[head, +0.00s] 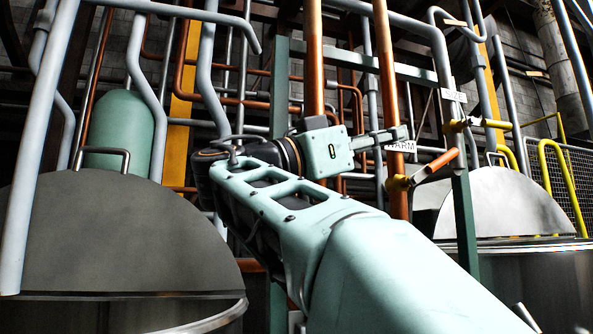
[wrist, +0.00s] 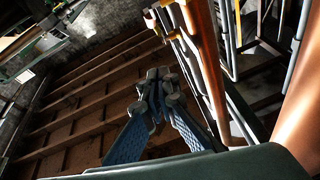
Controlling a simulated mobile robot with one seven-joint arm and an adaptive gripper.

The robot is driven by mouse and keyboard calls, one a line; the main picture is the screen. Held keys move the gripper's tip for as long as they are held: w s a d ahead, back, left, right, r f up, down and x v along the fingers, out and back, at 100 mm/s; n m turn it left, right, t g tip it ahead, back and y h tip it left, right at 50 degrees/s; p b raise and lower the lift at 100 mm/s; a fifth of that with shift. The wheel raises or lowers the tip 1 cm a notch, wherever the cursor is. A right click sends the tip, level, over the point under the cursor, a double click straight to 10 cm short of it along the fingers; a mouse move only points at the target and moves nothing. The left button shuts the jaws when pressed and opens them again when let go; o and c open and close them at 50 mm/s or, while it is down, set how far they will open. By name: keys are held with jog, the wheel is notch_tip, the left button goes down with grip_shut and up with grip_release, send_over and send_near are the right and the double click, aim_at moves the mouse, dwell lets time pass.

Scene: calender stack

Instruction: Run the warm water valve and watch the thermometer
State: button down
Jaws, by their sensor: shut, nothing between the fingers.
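My gripper (head: 404,133) is in the middle of the head view, just in front of or beside a copper pipe (head: 387,60); the depth gap is hard to judge. Its fingers are together and empty, as the wrist view also shows (wrist: 158,82). A white label reading "WARM" (head: 402,147) sits just below the fingertips, partly covered. I cannot make out a thermometer in either view.
Another yellow valve (head: 458,126) with a yellow lever is higher right, under a small unreadable label (head: 453,95). Grey and copper pipes crowd around my arm. Large metal vats stand left (head: 110,235) and right (head: 500,205). A copper pipe (wrist: 207,60) runs close beside the fingers in the wrist view.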

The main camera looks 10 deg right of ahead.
aim_at(447, 153)
jog(key=w+d+f+p, duration=0.1)
jog(key=w+d, duration=0.1)
jog(key=d, duration=0.7)
jog(key=shift+d+f, duration=0.1)
jog(key=shift+d, duration=0.05)
jog(key=shift+d+f+y, duration=0.35)
jog(key=shift+f+y, duration=0.1)
jog(key=shift+y, duration=0.15)
jog(key=shift+r, duration=0.1)
